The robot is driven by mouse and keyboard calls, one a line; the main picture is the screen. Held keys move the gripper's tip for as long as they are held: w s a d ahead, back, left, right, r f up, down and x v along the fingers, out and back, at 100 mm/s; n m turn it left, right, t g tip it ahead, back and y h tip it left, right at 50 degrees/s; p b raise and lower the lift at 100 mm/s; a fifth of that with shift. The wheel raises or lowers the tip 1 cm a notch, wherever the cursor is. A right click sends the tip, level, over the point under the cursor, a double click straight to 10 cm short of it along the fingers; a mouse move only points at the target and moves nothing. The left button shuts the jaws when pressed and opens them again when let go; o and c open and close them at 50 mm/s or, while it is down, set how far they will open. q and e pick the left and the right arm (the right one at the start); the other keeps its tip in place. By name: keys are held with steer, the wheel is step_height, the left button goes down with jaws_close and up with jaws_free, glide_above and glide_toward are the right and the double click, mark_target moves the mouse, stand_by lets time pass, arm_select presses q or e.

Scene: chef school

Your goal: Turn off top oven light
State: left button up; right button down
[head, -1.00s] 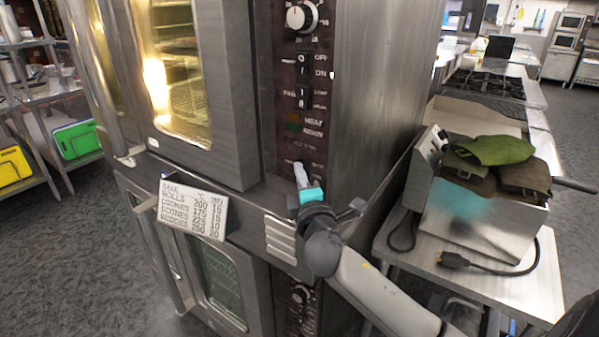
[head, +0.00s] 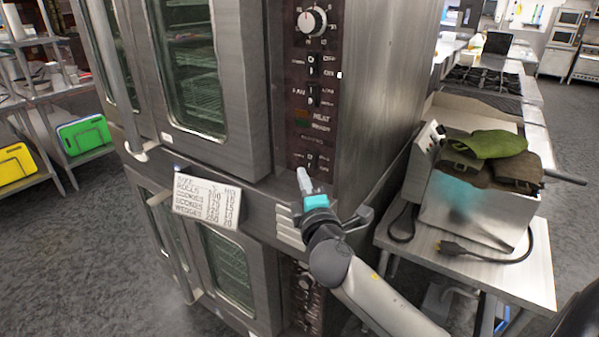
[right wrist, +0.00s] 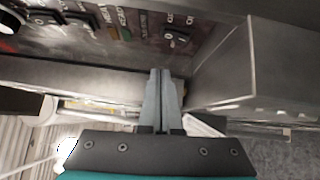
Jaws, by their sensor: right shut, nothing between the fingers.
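The top oven (head: 225,150) stands in the middle of the head view, and the inside behind its glass door (head: 193,75) is dark. Its dark control panel (head: 318,120) has a knob, rocker switches and small indicators. The lowest rocker switch (head: 311,161) is near the panel's bottom, and it also shows in the right wrist view (right wrist: 178,38). My right gripper (head: 303,176) is shut and empty, with its tips just below that switch and apart from it. In the right wrist view the closed fingers (right wrist: 163,75) point toward the panel's lower edge. My left gripper is not in view.
A card with baking times (head: 206,201) is fixed to the oven front at left of my arm. A lower oven (head: 228,262) is below. A table with a metal fryer (head: 480,212) and cloths (head: 490,145) stands at right. Shelves with cutting boards (head: 85,135) are at left.

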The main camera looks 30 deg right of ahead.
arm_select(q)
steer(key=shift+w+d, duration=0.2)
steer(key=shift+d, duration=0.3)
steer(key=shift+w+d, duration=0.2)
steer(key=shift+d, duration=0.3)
arm_select(e)
steer(key=v, duration=0.4)
steer(key=r+v, duration=0.1)
steer(key=v, duration=0.1)
